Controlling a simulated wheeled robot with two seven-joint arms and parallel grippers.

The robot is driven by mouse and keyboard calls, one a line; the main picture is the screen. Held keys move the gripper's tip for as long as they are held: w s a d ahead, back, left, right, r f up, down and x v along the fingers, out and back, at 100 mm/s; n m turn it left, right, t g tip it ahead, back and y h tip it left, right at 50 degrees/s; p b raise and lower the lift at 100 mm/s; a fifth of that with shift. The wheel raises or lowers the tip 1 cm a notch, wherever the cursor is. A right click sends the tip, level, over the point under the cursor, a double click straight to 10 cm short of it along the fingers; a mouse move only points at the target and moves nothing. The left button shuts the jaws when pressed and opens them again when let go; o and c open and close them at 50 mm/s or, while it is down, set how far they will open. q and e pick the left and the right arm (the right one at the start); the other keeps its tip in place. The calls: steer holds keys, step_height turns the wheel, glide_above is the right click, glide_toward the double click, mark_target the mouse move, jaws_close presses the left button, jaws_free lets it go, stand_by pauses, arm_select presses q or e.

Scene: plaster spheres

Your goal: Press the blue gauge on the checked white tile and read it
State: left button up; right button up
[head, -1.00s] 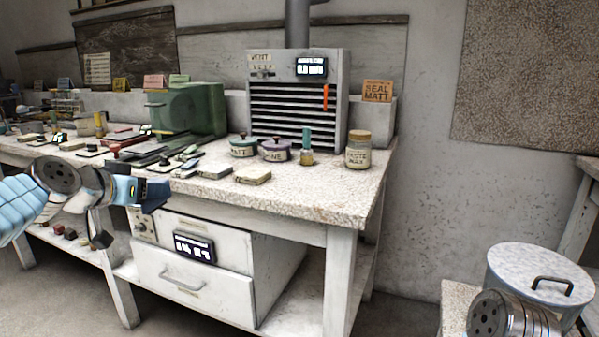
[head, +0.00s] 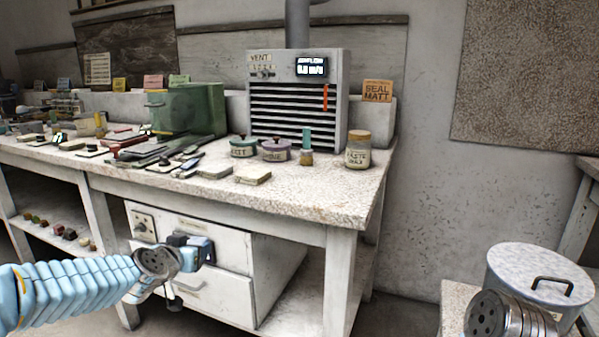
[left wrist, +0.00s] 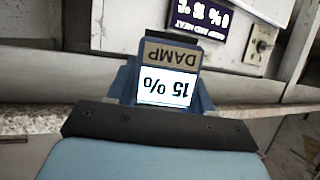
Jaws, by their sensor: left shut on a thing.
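My left gripper (head: 192,246) is shut on the blue gauge, in front of the white drawer unit and below the bench top. In the left wrist view the blue gauge (left wrist: 187,56) sits in the jaws (left wrist: 168,98). It appears upside down there, with a label DAMP and a lit screen reading 15 %. Pale tiles (head: 253,175) and (head: 214,172) lie near the bench's front edge, apart from the gauge. I cannot tell from here which tile is the checked one. My right gripper does not show.
On the bench (head: 310,200) stand a vent unit (head: 342,110), a green box (head: 190,108), two lidded pots (head: 275,151) and a jar (head: 358,150). Several small tools lie left of the tiles. A lidded drum (head: 535,272) stands at lower right. The bench's right front corner is clear.

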arm_select(q)
steer(key=s+d+f, duration=0.2)
steer(key=f, duration=0.4)
steer(key=s+d+f+n+y, duration=0.1)
steer(key=s+d+f, duration=0.1)
steer(key=f, duration=0.3)
steer(key=shift+d+f, duration=0.35)
steer(key=shift+d, duration=0.15)
